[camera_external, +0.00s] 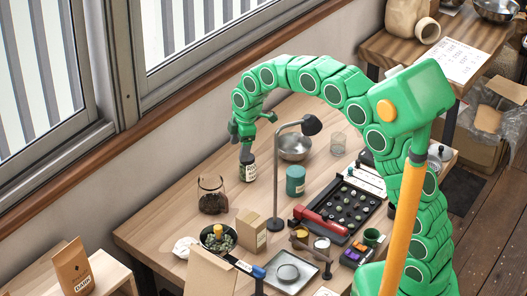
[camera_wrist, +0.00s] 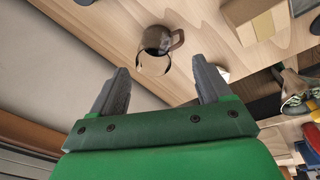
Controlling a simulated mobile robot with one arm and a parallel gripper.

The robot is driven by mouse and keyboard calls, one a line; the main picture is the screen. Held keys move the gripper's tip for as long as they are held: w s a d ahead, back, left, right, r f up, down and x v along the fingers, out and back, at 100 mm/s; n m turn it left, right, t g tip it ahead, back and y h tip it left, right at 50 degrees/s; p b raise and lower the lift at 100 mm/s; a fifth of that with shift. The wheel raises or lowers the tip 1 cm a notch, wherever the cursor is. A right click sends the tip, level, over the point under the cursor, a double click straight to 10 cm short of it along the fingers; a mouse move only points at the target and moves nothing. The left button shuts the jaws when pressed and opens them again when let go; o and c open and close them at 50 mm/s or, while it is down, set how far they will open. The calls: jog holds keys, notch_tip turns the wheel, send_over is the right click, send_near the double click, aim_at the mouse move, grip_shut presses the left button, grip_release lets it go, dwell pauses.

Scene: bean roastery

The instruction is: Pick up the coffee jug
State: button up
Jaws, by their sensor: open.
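The coffee jug (camera_external: 212,195) is a clear glass vessel with dark contents in its lower part, standing upright near the left side of the wooden table in the external view. In the wrist view the jug (camera_wrist: 158,40) shows beyond my fingers, with its handle toward the right. My gripper (camera_external: 246,142) is above the table, to the upper right of the jug and apart from it. In the wrist view my gripper (camera_wrist: 160,78) has its two grey fingers spread, with nothing between them.
A dark labelled jar (camera_external: 248,171) stands below my gripper. A cardboard box (camera_external: 251,230), a bowl with greenish contents (camera_external: 218,238), a lamp (camera_external: 277,180) and a teal canister (camera_external: 295,181) stand near the jug. A window wall runs behind the table.

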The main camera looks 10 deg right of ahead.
aim_at(223, 196)
jog(key=shift+s+a+f+n+g+h, duration=0.25)
jog(key=shift+a+f+n, duration=0.65)
jog(key=shift+f, duration=2.3)
jog(key=shift+s+a+f+n+h, duration=0.35)
jog(key=shift+s+a+f+n, duration=0.6)
jog(key=shift+f, duration=2.2)
jog(key=shift+s+a+f+n+g+h, duration=0.15)
jog(key=shift+a+f+n+h, duration=0.25)
jog(key=shift+a+f, duration=1.85)
jog(key=shift+w+d+f, duration=0.1)
jog(key=shift+d+f, duration=0.8)
jog(key=shift+d, duration=0.1)
grip_shut()
jog(key=shift+r, duration=0.3)
